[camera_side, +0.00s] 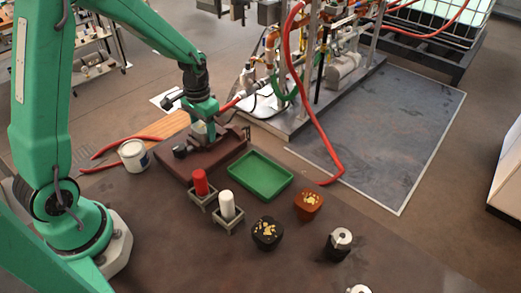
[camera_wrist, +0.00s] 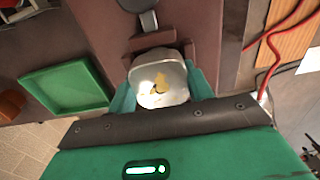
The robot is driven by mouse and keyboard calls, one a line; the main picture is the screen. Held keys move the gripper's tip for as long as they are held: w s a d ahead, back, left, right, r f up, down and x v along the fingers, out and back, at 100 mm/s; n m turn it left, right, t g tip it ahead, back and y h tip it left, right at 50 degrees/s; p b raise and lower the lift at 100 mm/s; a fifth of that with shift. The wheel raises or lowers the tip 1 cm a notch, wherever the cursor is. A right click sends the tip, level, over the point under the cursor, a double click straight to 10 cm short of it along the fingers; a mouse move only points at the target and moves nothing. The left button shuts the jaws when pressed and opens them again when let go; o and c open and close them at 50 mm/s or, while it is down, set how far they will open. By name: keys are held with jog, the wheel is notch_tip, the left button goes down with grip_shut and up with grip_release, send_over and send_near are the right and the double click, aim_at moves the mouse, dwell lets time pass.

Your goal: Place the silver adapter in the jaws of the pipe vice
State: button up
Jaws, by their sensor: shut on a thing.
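The silver adapter (camera_wrist: 160,76), with a gold mark on its top, sits between the green fingertips of my gripper (camera_wrist: 161,92) in the wrist view. My gripper (camera_side: 203,132) is shut on it, over the dark red-brown plate of the pipe vice (camera_side: 172,169) in the side view. A little of the adapter shows pale beside the fingers (camera_side: 197,128). In the wrist view the vice's brown jaw block (camera_wrist: 152,41) and dark screw knob (camera_wrist: 148,21) lie just beyond the adapter. I cannot tell whether the adapter rests between the jaws or hangs just above them.
A green tray (camera_side: 260,196) lies right of the vice. Red (camera_side: 200,182) and white (camera_side: 227,205) cylinders stand in holders in front. Black (camera_side: 267,246) and orange-brown (camera_side: 309,212) pieces with gold marks sit nearby. A white can (camera_side: 133,158) and red-handled tool (camera_side: 110,150) lie left.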

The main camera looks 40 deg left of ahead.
aim_at(203, 126)
jog(key=shift+f, duration=0.25)
jog(key=shift+f, duration=0.35)
jog(key=o, duration=1.4)
jog(key=shift+s, duration=0.15)
jog(key=shift+c, duration=0.2)
jog(key=shift+o, duration=0.4)
notch_tip(203, 126, up, 14)
jog(key=shift+f, duration=0.25)
